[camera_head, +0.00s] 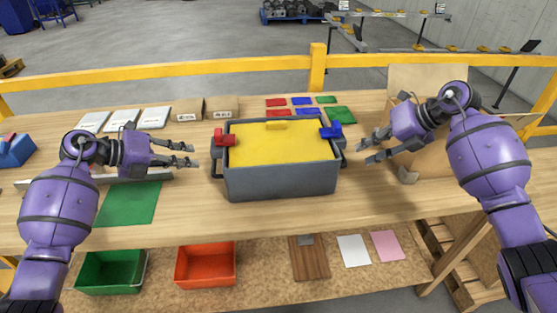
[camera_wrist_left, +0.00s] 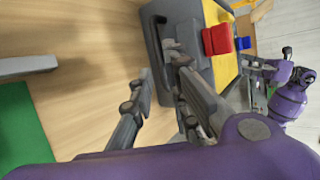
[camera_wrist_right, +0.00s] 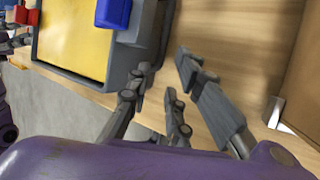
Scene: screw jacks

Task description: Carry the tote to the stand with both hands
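The grey tote (camera_head: 282,184) with a yellow top surface sits on the wooden workbench. It has a dark handle on each short side, a red block (camera_head: 225,137) on its left rim and a blue block (camera_head: 331,131) on its right rim. My left gripper (camera_head: 190,154) is open and empty, just left of the left handle (camera_head: 215,163). My right gripper (camera_head: 364,151) is open and empty, just right of the right handle (camera_head: 342,153). The tote's side also shows in the left wrist view (camera_wrist_left: 160,38) and the right wrist view (camera_wrist_right: 128,62). I cannot tell which thing is the stand.
The workbench (camera_head: 240,231) holds white packages, small boxes, coloured cards and a green mat (camera_head: 130,204). A cardboard box (camera_head: 430,162) stands close behind my right gripper. A yellow rail (camera_head: 200,71) runs behind the bench. Green and red bins (camera_head: 206,267) sit on the lower shelf.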

